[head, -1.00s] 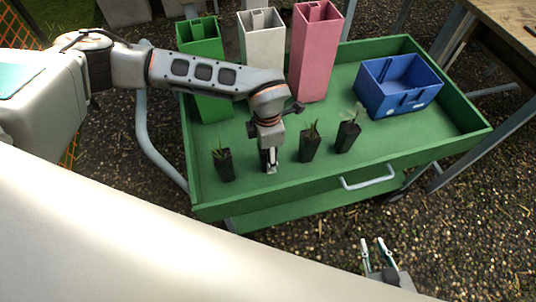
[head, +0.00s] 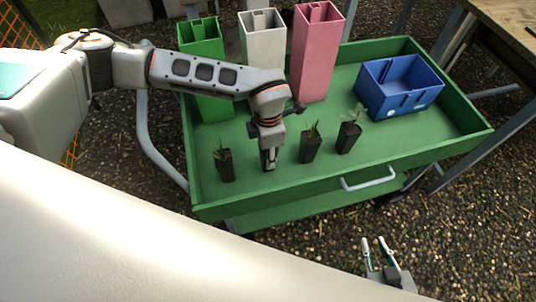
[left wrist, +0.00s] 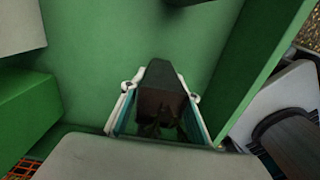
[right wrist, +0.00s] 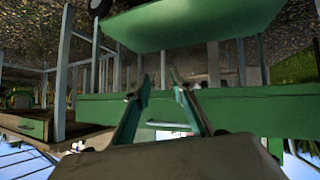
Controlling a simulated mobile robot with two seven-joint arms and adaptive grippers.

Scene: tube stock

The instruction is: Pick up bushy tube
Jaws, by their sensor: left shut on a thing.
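My left gripper (head: 268,160) points down into the green tray and is shut on a dark tube (left wrist: 165,88). In the left wrist view the tube stands between the two fingers, with dim foliage at its near end. In the head view my gripper mostly hides this tube, so I cannot tell how bushy its plant is. Other black tubes stand in the tray: one with thin leaves (head: 226,166) to the left, one with spiky leaves (head: 311,148) to the right, and one with broader leaves (head: 347,138) farther right. My right gripper (head: 374,250) is open and empty outside the tray.
The green tray (head: 300,183) has raised walls. Tall green (head: 205,70), white (head: 262,40) and pink (head: 314,60) bins stand along its back. A blue box (head: 400,90) sits at the right. Tray floor is free between tubes and box.

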